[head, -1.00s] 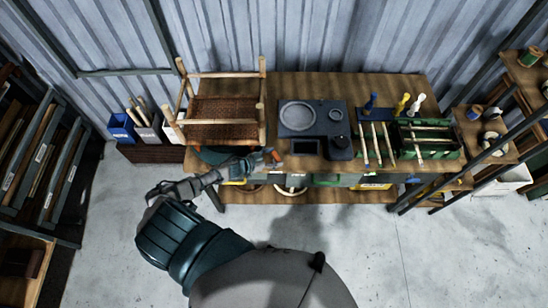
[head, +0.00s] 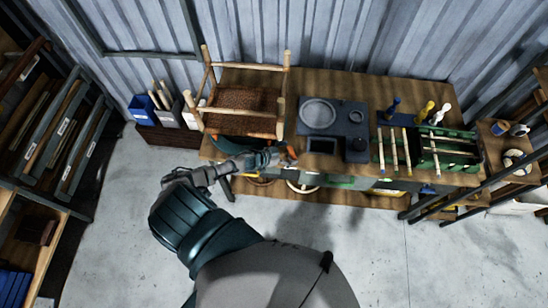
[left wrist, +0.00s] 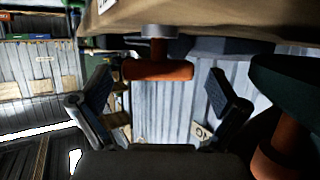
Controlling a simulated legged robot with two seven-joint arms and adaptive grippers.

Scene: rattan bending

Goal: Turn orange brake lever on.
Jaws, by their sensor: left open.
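The orange brake lever (left wrist: 158,70) hangs from a grey metal mount under the table edge in the left wrist view. It lies crosswise, between and just beyond my left fingertips. In the head view a small orange part (head: 291,152) shows at the tip of my left gripper (head: 274,158), at the table's front edge. My left gripper, also in the left wrist view (left wrist: 158,84), is open, with one finger on each side of the lever and a visible gap to both. A dark green round base (head: 228,143) lies under the chair, partly hidden by my gripper. My right gripper is out of view.
A rattan chair frame (head: 242,98) stands on the wooden workbench (head: 385,90). In the left wrist view a dark green part with an orange piece (left wrist: 292,140) is close at the right. A dark tool plate (head: 333,117) and a green rack (head: 447,150) stand farther right.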

